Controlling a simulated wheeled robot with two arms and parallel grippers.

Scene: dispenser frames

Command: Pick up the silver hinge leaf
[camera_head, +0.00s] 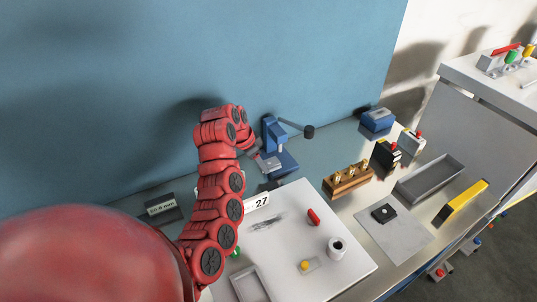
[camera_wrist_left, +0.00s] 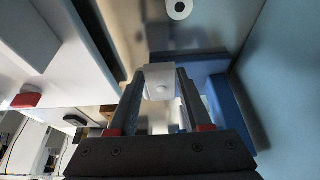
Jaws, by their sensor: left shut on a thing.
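My left arm comes in from the left in the head view. Its gripper (camera_head: 259,160) is at the blue press (camera_head: 280,157) behind the white board. In the left wrist view the two fingers of the left gripper (camera_wrist_left: 161,88) are shut on a small pale silver plate with a round spot, the silver hinge leaf (camera_wrist_left: 159,75). The leaf shows small and partly hidden in the head view (camera_head: 271,164). Blue parts of the press (camera_wrist_left: 226,105) lie close beside and behind the fingers. I cannot tell whether the leaf touches the press. My right gripper is in neither view.
The press lever ends in a dark knob (camera_head: 309,132). A wooden block with brass pins (camera_head: 347,180) and a grey bin (camera_head: 430,180) stand right. A blue wall rises behind.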

